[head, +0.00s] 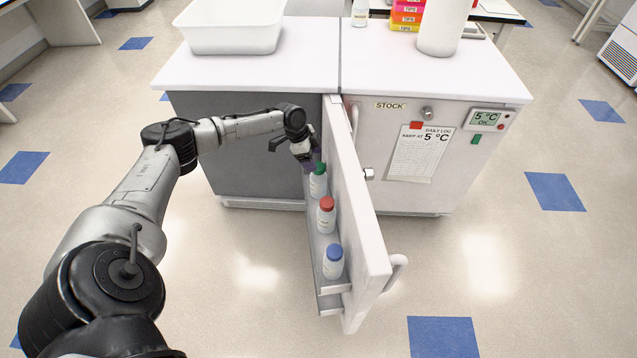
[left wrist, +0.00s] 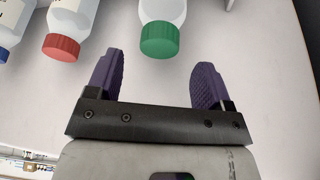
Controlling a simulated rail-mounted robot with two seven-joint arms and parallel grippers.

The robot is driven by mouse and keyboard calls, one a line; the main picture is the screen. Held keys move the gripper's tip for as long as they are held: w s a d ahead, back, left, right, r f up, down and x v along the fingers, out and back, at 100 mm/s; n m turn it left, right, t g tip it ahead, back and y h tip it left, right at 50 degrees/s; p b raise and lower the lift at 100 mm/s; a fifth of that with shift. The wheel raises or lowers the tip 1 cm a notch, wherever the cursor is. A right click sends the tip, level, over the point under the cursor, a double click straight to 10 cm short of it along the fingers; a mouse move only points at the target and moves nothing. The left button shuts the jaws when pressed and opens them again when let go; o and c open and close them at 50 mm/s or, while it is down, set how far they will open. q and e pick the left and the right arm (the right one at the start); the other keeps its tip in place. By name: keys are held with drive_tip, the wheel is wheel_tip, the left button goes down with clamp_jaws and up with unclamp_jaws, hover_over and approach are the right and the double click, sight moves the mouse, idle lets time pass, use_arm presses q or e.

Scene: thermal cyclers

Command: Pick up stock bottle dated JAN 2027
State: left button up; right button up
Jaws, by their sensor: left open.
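Three white bottles stand in a row on the open door's shelf: a green-capped bottle (head: 318,182) at the far end, a red-capped bottle (head: 326,215) in the middle and a blue-capped bottle (head: 333,262) at the near end. Their dates cannot be read. My left gripper (head: 310,165) is at the green-capped bottle's top. In the left wrist view its two purple fingers (left wrist: 155,80) are apart, with the green cap (left wrist: 160,40) just ahead, between their lines. The red cap (left wrist: 61,47) is to the left there. My right gripper is not in view.
The open door (head: 358,230) stands out from the STOCK cabinet (head: 450,135), close to the right of the bottles. A white tub (head: 232,28) and a white container (head: 443,28) stand on the counter tops. The floor left of the shelf is clear.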

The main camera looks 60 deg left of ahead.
sight(318, 180)
use_arm(q)
drive_tip(key=b+x, duration=0.2)
drive_tip(key=x, duration=0.3)
drive_tip(key=shift+s, duration=0.1)
drive_tip(key=shift+c, duration=0.3)
drive_tip(key=c, duration=0.6)
drive_tip(key=shift+r, duration=0.1)
clamp_jaws()
